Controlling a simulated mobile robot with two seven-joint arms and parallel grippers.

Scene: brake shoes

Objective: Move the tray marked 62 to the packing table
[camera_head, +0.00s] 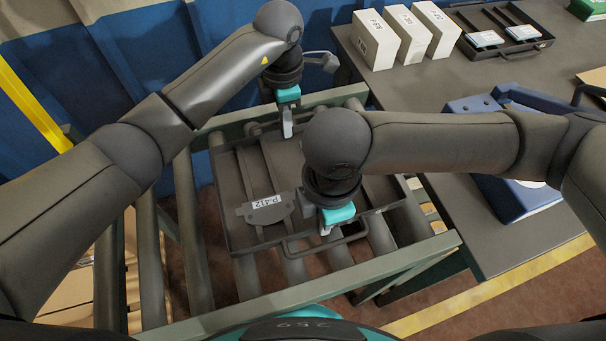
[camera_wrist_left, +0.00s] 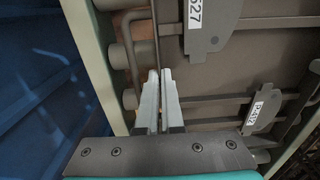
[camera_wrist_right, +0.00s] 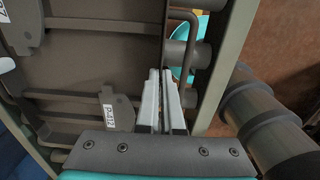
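A dark grey tray (camera_head: 231,237) lies on the roller conveyor, with a loop handle (camera_head: 358,237) on its near side. It holds brake shoes; one label reads P-412 (camera_head: 267,202). No 62 mark is legible. My left gripper (camera_head: 287,128) is at the tray's far edge; in the left wrist view its fingers (camera_wrist_left: 162,88) stand close together beside the far handle (camera_wrist_left: 131,50). My right gripper (camera_head: 325,226) is at the near edge; its fingers (camera_wrist_right: 165,88) are close together beside the near handle in the right wrist view.
The packing table (camera_head: 440,95) stands at the right of the conveyor. The conveyor's side rail (camera_head: 300,300) runs along the near side.

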